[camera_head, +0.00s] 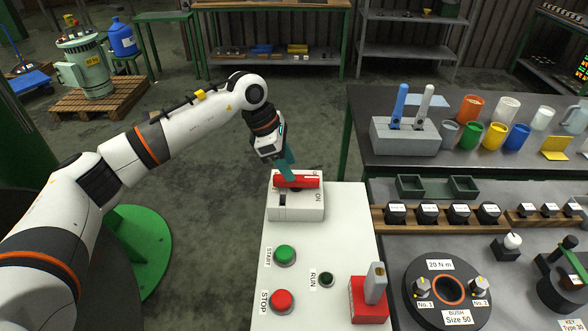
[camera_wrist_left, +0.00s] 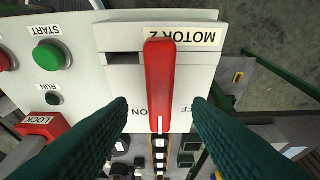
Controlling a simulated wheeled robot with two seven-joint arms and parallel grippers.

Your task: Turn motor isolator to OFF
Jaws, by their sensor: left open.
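In the head view the handle lies left to right. In the left wrist view the handle (camera_wrist_left: 161,75) crosses the box (camera_wrist_left: 205,68), labelled MOTOR 2. A white mark on the handle's lower end lies between the words ON and OFF. My left gripper (camera_head: 286,165) is above the handle. Its teal fingers are open, one on each side of the handle, with visible gaps. My right gripper is not in view.
The panel (camera_head: 335,230) also has a green START button (camera_head: 285,254), a red STOP button (camera_head: 281,300), a RUN lamp (camera_head: 326,279) and a red lock block (camera_head: 370,303). A bench with cups and a black ring fixture (camera_head: 415,289) stands at right.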

